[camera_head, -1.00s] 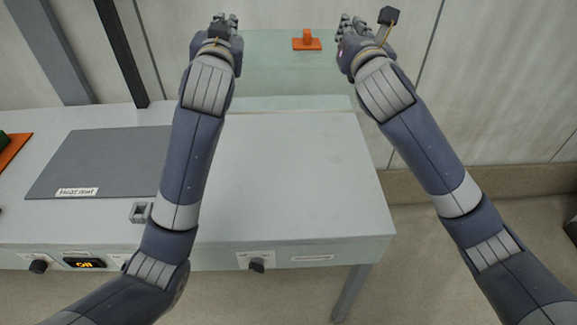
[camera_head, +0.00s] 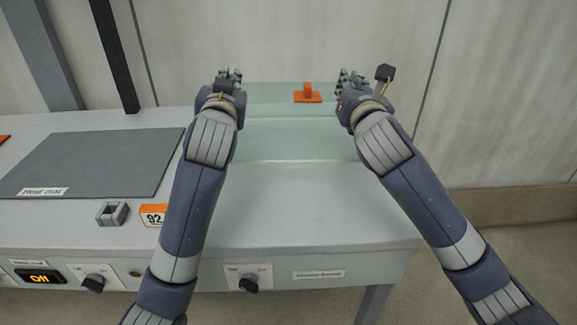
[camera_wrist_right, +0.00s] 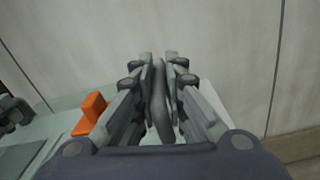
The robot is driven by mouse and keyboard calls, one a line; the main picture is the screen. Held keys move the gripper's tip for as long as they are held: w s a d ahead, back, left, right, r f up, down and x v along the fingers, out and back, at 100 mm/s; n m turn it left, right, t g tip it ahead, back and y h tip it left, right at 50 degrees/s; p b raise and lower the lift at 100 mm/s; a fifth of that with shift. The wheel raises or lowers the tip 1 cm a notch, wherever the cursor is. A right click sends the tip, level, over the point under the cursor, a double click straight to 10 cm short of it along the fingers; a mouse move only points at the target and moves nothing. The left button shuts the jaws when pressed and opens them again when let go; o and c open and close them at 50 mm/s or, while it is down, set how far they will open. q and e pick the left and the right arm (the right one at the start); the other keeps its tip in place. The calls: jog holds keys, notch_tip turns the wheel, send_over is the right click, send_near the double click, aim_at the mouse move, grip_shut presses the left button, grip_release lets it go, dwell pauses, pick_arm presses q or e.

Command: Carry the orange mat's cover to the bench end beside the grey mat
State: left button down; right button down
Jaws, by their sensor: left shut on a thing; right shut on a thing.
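The cover (camera_head: 285,140) is a pale green, see-through box with an orange handle (camera_head: 307,96) on top. It is over the far part of the bench's right end, right of the grey mat (camera_head: 90,163). I cannot tell whether its underside touches the bench. My left gripper (camera_head: 229,76) is shut at the cover's left side; its grip is hidden by the hand. My right gripper (camera_head: 352,80) is at the right side. In the right wrist view its fingers (camera_wrist_right: 160,97) are shut on a grey bar, with the orange handle (camera_wrist_right: 90,113) to the left.
The orange mat (camera_head: 4,140) shows only as a sliver at the left edge. A small grey block (camera_head: 112,213) and an orange "92" display (camera_head: 153,215) are near the bench front. Knobs (camera_head: 94,283) line the front panel. The bench top (camera_head: 310,210) before the cover is clear.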

pick_arm(q)
jog(key=shift+s+d, duration=0.1)
jog(key=shift+d, duration=0.25)
pick_arm(e)
jog(key=shift+s+a+r, duration=0.1)
jog(key=shift+s+a, duration=0.05)
jog(key=shift+a, duration=0.1)
pick_arm(q)
jog(key=shift+f, duration=0.25)
pick_arm(e)
jog(key=shift+f, duration=0.25)
